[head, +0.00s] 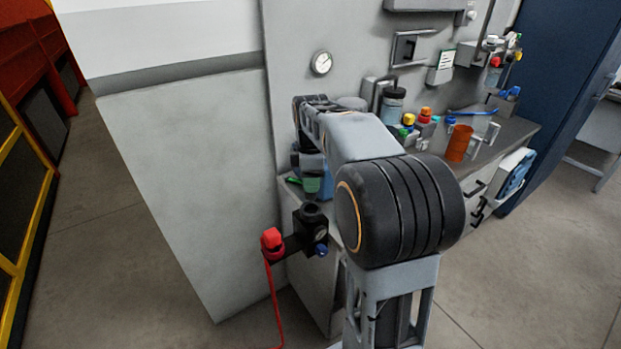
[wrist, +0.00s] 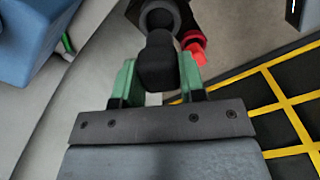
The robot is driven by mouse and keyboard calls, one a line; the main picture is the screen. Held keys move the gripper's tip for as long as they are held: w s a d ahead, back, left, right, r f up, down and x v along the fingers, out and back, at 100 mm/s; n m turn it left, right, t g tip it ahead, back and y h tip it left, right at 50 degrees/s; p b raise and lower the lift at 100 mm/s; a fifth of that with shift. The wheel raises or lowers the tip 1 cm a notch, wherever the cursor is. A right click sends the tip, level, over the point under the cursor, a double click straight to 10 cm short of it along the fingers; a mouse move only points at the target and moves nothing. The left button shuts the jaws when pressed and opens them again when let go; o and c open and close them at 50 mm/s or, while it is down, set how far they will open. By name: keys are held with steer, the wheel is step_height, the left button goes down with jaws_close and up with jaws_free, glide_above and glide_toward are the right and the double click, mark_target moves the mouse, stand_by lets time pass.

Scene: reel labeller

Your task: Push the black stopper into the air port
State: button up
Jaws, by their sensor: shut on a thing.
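My gripper (wrist: 158,76) is shut on the black stopper (wrist: 157,68), which sits between its two green fingers in the wrist view. The stopper's narrower far end overlaps the round dark mouth of the air port (wrist: 160,17). I cannot tell whether it is touching, inside, or only in front of it. In the head view, my gripper's green fingers (head: 312,184) are just above the black air port (head: 312,211); the stopper cannot be made out there.
A red fitting (head: 271,239) with a red hose is left of the port; it also shows in the wrist view (wrist: 195,47). A blue knob (head: 321,250) is below the port. A cluttered counter with an orange cup (head: 459,143) stands to the right.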

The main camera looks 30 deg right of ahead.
mark_target(311, 199)
steer(key=shift+f+b, duration=1.95)
steer(key=shift+f, duration=1.25)
steer(key=shift+f+p, duration=0.35)
steer(key=shift+f, duration=0.1)
steer(key=o, duration=1.1)
steer(key=shift+c, duration=0.2)
steer(key=shift+r, duration=0.1)
step_height(311, 199, up, 14)
steer(key=shift+f+p, duration=0.15)
steer(key=shift+p, duration=0.7)
